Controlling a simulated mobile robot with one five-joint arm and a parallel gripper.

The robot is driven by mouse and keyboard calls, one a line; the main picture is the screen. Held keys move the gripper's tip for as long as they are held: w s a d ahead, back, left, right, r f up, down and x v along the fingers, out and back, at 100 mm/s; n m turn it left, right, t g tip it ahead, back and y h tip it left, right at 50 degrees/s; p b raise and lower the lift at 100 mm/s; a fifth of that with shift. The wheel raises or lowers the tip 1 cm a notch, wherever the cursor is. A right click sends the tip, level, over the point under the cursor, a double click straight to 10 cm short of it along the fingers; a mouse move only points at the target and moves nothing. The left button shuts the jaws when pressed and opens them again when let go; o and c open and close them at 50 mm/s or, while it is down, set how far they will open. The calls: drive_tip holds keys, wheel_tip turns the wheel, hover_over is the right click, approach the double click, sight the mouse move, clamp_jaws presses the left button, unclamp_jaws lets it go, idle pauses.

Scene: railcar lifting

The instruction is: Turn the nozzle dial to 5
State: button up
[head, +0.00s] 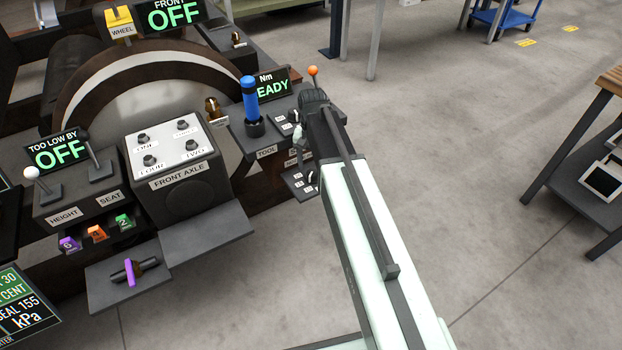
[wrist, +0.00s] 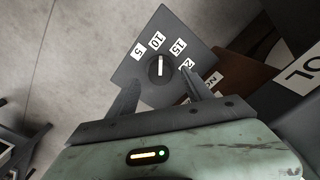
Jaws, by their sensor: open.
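The nozzle dial (wrist: 160,67) is a round dark knob with a white pointer line, on a dark square plate (wrist: 130,75) in the wrist view. White number tags 5 (wrist: 138,51), 10 (wrist: 157,40) and 15 (wrist: 178,47) run around it from left to right. A further tag is partly covered by my right finger. The pointer line stands nearly upright in the picture, toward the 10 tag. My gripper (wrist: 160,78) is open, with one finger on each side of the dial and visible gaps to it. In the head view my arm hides part of the dial area.
A tool bench carries a blue-handled tool (head: 250,98), an orange-knobbed lever (head: 313,73) and a READY display (head: 271,86) near my arm. The grey FRONT AXLE box (head: 180,150) stands left. Open concrete floor (head: 480,120) lies to the right.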

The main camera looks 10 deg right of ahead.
sight(313, 172)
wheel_tip(313, 172, down, 4)
drive_tip(key=b, duration=0.3)
drive_tip(key=shift+f, duration=0.2)
drive_tip(key=shift+r, duration=0.1)
clamp_jaws()
drive_tip(key=shift+n, duration=0.3)
drive_tip(key=n, duration=0.3)
drive_tip(key=shift+n, duration=2.5)
drive_tip(key=shift+s, duration=0.1)
